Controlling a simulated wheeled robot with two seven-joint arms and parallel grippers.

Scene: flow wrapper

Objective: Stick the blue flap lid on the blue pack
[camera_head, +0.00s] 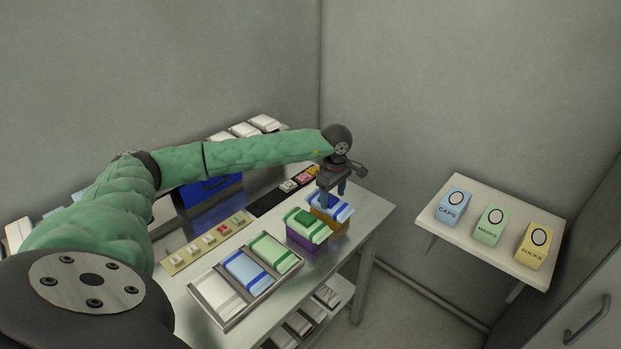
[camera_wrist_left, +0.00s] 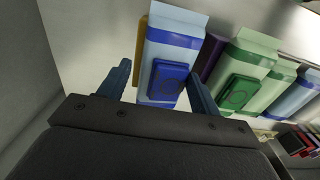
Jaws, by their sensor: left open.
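The blue pack (camera_head: 343,212) is light blue with darker blue bands and lies at the top of an orange holder (camera_head: 330,232) near the table's right end. It also shows in the left wrist view (camera_wrist_left: 177,28). The darker blue flap lid (camera_wrist_left: 168,80) lies on the face of this pack in the left wrist view; whether it is stuck down cannot be told. My left gripper (camera_head: 333,193) is above the pack, pointing down. In the left wrist view its open fingers (camera_wrist_left: 158,72) stand on either side of the pack and lid. My right gripper is not in view.
A green pack (camera_head: 294,218) with a green lid sits in a purple holder (camera_head: 304,241) close beside. A tray (camera_head: 233,322) with white, blue and green packs lies nearer. A strip with small blocks (camera_head: 175,263) lies behind it. A wall shelf (camera_head: 468,237) holds three labelled boxes.

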